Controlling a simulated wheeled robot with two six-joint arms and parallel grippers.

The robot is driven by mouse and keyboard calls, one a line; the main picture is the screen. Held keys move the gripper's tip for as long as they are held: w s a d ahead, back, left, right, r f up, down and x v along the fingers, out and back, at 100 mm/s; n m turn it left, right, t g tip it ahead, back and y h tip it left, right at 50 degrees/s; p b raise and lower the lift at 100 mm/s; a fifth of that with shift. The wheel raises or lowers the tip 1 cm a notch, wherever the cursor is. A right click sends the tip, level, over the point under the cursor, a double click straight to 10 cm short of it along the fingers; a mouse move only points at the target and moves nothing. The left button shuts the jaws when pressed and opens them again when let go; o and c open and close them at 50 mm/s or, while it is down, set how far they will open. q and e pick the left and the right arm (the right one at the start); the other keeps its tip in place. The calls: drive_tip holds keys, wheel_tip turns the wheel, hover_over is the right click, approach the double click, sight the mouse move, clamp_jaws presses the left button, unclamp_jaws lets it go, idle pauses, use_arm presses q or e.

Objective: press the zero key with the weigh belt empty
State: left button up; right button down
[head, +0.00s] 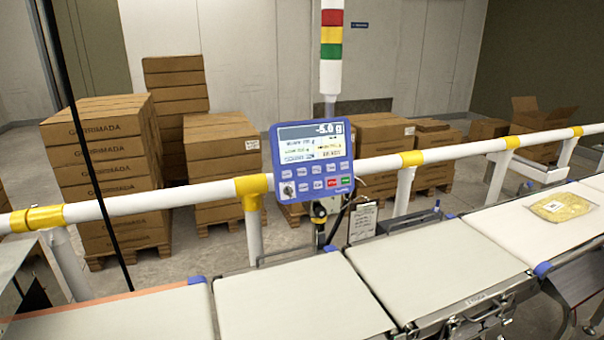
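The blue control panel (311,160) stands behind the belts, in front of the white rail. Its display (312,130) reads -5.0 g. The key labels are too small to read, so I cannot tell which is the zero key. The middle belt sections (300,300) and (436,262) are bare; I cannot tell for sure which is the weigh belt. Neither of my grippers is in view.
A yellow bag with a white label (562,207) lies on the far right belt (522,228). A white rail (210,195) with yellow joints runs behind the belts. A red-yellow-green stack light (331,35) rises behind the panel. Stacked cartons (105,170) stand beyond the rail.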

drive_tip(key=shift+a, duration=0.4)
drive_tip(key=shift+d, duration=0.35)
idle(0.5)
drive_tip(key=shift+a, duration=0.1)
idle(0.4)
